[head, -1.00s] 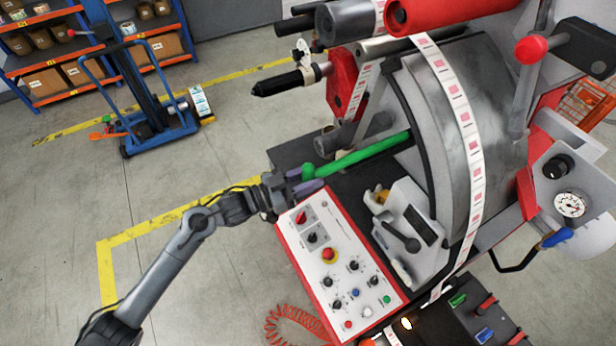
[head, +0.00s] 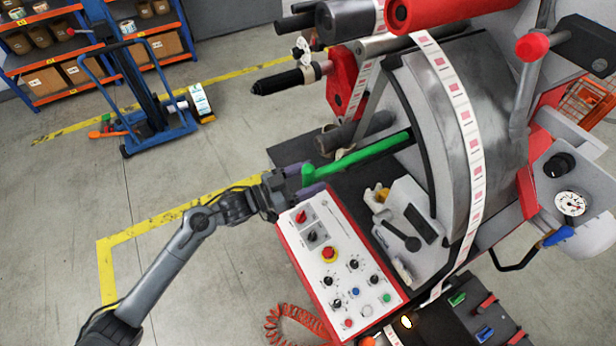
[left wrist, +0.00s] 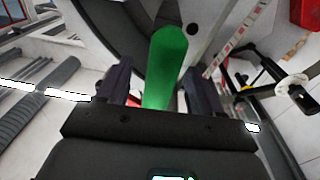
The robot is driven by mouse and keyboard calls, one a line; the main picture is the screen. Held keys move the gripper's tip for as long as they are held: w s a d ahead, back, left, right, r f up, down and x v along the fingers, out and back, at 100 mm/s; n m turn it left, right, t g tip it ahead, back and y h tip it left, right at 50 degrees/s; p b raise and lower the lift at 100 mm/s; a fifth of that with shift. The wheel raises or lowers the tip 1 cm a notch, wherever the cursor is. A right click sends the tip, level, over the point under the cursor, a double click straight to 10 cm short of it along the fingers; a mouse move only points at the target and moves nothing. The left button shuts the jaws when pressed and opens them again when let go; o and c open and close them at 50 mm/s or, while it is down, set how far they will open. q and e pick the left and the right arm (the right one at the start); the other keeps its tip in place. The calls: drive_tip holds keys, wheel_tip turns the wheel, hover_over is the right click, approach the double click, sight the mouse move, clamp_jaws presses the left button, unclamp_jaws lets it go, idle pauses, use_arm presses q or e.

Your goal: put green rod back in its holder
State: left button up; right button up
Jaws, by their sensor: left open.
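The green rod (head: 358,157) runs from the dark side of the machine's large curved drum out to the left, over the black top of the machine. Its near end is at my left gripper (head: 308,181). In the left wrist view the green rod (left wrist: 164,70) lies between the two dark fingers of my left gripper (left wrist: 158,88), with gaps at its sides. The left gripper is open around the rod's end. I cannot make out the holder for certain. My right gripper is not in view.
A white control panel (head: 345,268) with knobs and a red border lies just below the gripper. A white label strip (head: 467,120) runs over the curved metal drum (head: 440,110). A blue trolley (head: 150,115) stands at the far left.

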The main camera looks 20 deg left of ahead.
use_arm(q)
drive_tip(key=shift+s+d+b+v, duration=0.25)
drive_tip(key=shift+b+v, duration=0.6)
drive_tip(key=shift+v, duration=4.75)
drive_tip(key=s+d+f+n+y+p, duration=0.1)
drive_tip(key=s+d+n+y+p, duration=0.45)
drive_tip(key=s+d, duration=0.2)
drive_tip(key=s+a+f+g+y+p, duration=0.1)
drive_tip(key=s+a+f+g+y, duration=0.1)
drive_tip(key=s+g, duration=0.3)
drive_tip(key=s+a+f+n+g+y+p, duration=0.1)
drive_tip(key=s+a+f+g+y, duration=0.2)
drive_tip(key=s, duration=0.6)
drive_tip(key=shift+a+f+g+y+p, duration=0.15)
drive_tip(key=shift+g+y+p, duration=0.15)
drive_tip(key=shift+g+y, duration=0.75)
